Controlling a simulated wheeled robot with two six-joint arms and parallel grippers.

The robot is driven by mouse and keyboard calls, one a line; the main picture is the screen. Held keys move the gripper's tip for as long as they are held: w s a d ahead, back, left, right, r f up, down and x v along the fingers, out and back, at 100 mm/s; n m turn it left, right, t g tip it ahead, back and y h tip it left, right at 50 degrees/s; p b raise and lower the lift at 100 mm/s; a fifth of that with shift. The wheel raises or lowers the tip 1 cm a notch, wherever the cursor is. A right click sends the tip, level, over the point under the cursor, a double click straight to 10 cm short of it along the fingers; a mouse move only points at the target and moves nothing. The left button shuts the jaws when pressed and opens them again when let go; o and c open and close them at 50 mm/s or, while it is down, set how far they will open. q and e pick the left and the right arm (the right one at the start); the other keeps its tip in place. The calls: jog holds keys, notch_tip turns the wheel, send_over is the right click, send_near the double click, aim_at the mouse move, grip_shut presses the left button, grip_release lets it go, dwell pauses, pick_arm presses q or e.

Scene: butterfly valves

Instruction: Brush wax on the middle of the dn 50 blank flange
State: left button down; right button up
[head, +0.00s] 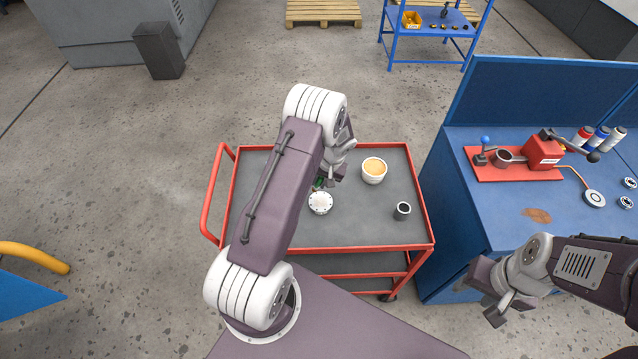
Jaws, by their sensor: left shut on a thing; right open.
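A round white flange (321,202) with bolt holes around its rim lies on the grey top of a red cart. I take it for the dn 50 blank flange; no size marking is readable. A white bowl of tan wax (374,169) stands to its right and farther back. My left gripper (332,178) is low over the cart, just behind the flange, shut on a small, partly green thing (318,184). This may be the brush; my arm hides most of it, and I cannot tell whether it touches the flange. My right gripper (497,302) is open and empty, right of the cart.
A dark cup-like part (402,211) stands on the cart's right side. The red cart rim (330,249) borders the top. A blue bench (500,215) at right carries a red lever device (540,155), several bottles and small flanges.

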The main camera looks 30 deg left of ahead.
pick_arm(q)
jog(key=shift+r+p, duration=0.3)
jog(key=shift+r, duration=0.2)
jog(key=shift+d+f, duration=0.1)
